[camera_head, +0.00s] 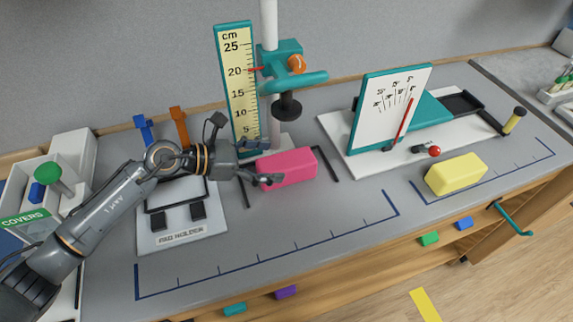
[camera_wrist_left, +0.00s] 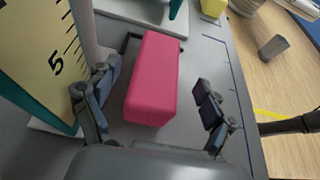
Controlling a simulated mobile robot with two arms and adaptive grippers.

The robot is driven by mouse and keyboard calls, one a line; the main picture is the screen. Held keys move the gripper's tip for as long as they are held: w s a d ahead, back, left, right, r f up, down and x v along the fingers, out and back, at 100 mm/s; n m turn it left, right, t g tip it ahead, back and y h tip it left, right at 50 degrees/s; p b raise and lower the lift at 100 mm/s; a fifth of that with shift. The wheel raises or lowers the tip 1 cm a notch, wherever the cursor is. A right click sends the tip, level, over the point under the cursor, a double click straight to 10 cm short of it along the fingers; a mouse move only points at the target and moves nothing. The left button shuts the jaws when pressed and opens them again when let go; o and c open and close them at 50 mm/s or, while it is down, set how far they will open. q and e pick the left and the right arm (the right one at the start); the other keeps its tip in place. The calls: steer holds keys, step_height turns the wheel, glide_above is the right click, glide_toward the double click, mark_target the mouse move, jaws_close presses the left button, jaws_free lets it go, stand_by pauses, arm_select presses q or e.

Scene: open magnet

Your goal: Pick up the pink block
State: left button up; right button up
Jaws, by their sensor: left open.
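The pink block (camera_head: 287,168) lies on the grey bench in front of the ruler stand, between dark bracket marks. My left gripper (camera_head: 258,163) is at the block's left end, with its fingers reaching toward it. In the left wrist view the pink block (camera_wrist_left: 153,82) stands between the two spread fingers of the left gripper (camera_wrist_left: 152,108). The fingers are open, with gaps showing on both sides of the block. My right gripper is not in view.
A yellow ruler (camera_head: 237,90) on a teal stand rises close behind the gripper. A tilted dial board (camera_head: 390,105) stands to the right, with a yellow block (camera_head: 456,174) in front of it. A pad holder (camera_head: 181,230) lies under my left arm.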

mark_target(278, 163)
arm_select(q)
steer(key=p+x, duration=0.1)
steer(key=x, duration=0.3)
steer(key=shift+w+d+f+p, duration=0.1)
steer(key=shift+d+f+p, duration=0.05)
steer(key=shift+f+p, duration=0.2)
steer(key=shift+d+f, duration=0.15)
steer(key=shift+d, duration=0.05)
steer(key=c, duration=1)
